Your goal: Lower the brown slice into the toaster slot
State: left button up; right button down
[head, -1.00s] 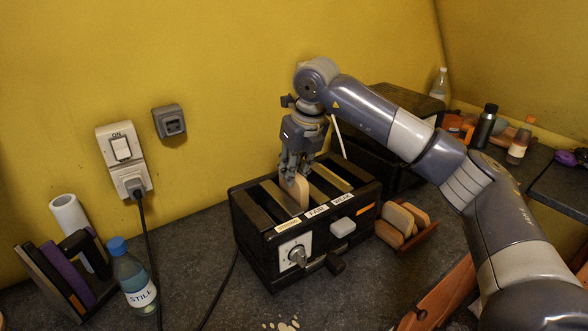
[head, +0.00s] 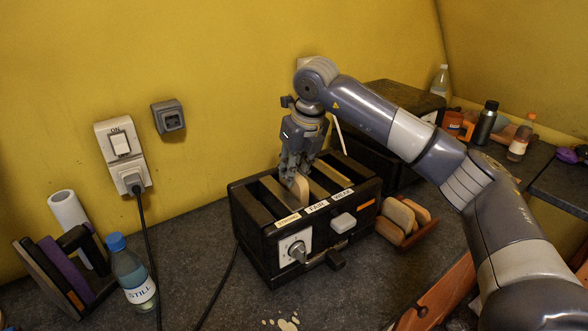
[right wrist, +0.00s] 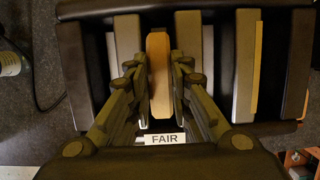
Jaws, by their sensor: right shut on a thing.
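The black toaster (head: 262,236) stands on the dark worktop below the yellow wall, with several long slots on top. Labels along its front edge include a FAIR label (right wrist: 165,139) in the right wrist view. My right gripper (head: 297,176) is above the middle of the toaster, pointing down, shut on the brown slice (head: 300,189). The slice is upright, its lower part hidden in or behind the toaster top. In the right wrist view the slice (right wrist: 159,75) is between the fingers, lined up with the slot behind FAIR. My left gripper does not show.
Several slices stand in a wooden rack (head: 425,236) right of the toaster. A STILL bottle (head: 131,274) and a rack of dark boards (head: 55,274) stand at left. A cord (head: 150,225) runs from the wall socket. A black box (head: 382,168) stands behind.

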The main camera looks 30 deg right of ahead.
dwell(0.3)
jog(key=c, duration=1.1)
grip_release()
jog(key=shift+r, duration=0.2)
jog(key=shift+p+v, duration=1.2)
jog(key=shift+v, duration=0.85)
jog(key=v, duration=1.2)
